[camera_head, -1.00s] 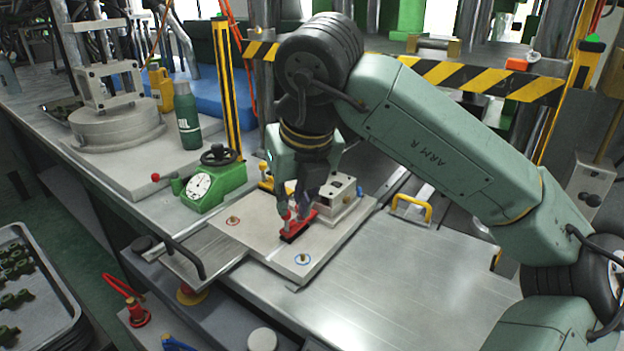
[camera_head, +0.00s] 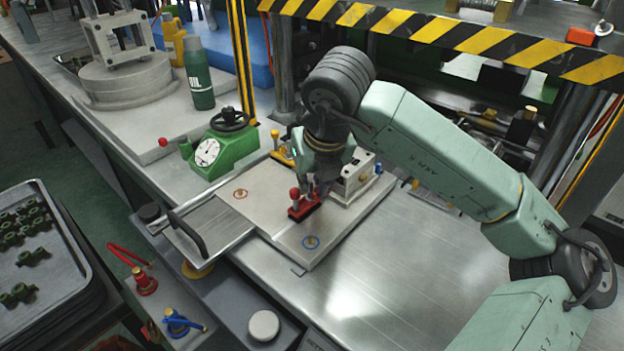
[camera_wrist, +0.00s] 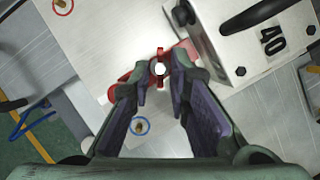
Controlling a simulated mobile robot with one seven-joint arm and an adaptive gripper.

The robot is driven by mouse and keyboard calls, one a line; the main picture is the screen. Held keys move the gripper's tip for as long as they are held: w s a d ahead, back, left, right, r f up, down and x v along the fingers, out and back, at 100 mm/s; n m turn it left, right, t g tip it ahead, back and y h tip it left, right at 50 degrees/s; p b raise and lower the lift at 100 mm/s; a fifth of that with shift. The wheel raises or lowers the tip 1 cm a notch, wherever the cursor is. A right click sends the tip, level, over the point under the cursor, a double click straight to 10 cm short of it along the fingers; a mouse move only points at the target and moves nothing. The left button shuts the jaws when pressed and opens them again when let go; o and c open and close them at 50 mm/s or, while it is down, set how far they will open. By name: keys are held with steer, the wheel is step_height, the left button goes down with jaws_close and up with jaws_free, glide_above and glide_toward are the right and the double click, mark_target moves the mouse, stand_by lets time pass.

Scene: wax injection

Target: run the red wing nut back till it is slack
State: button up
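The red wing nut (camera_head: 294,194) stands on a red clamp bar (camera_head: 304,210) on the pale fixture plate (camera_head: 275,222). My gripper (camera_head: 314,192) points down close by, just right of the nut in the head view. In the wrist view, the nut (camera_wrist: 160,69), with a bright round stud top at its middle, shows between and just beyond my fingertips (camera_wrist: 161,88). The fingers are apart, with a gap on each side of the nut, and hold nothing. The clamp bar's far end is partly hidden by a finger. How far the nut is threaded down cannot be told.
A green dial gauge unit (camera_head: 222,152) is left of the plate. Red (camera_head: 146,282) and blue (camera_head: 180,323) handled clamps sit on the lower shelf. The bench (camera_head: 400,260) right of the plate is clear.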

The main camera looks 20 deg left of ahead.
steer(key=shift+w+a+f, duration=0.2)
steer(key=shift+f, duration=0.45)
steer(key=shift+c, duration=0.4)
jaws_close()
